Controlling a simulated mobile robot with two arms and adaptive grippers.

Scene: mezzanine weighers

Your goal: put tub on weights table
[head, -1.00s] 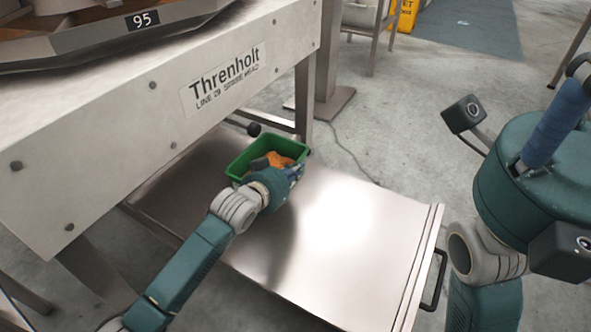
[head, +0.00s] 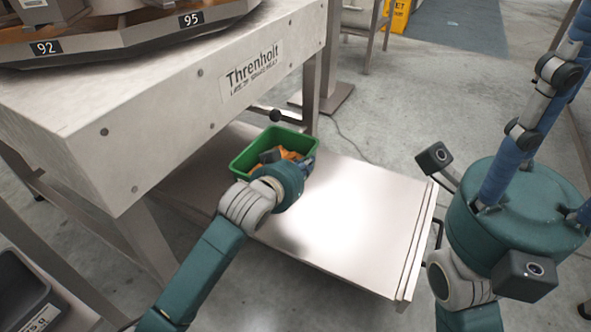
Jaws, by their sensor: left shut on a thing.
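The green tub (head: 239,169) is an open box with orange and dark items inside. In the head view it is over the bare metal pull-out shelf (head: 350,205), close to the edge of the big machine. I cannot tell whether it rests on the shelf or is slightly raised. My left gripper (head: 303,166) is at the tub's near right side, shut on it. The wrist hides part of the tub and most of the fingers. I cannot identify a weights table with certainty.
The machine with the Threnholt label (head: 251,72) overhangs the shelf, with a black ball knob (head: 275,115) behind the tub. A dark tray-like object (head: 18,285) with a white label shows at the lower left. Concrete floor (head: 400,110) lies open beyond the shelf.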

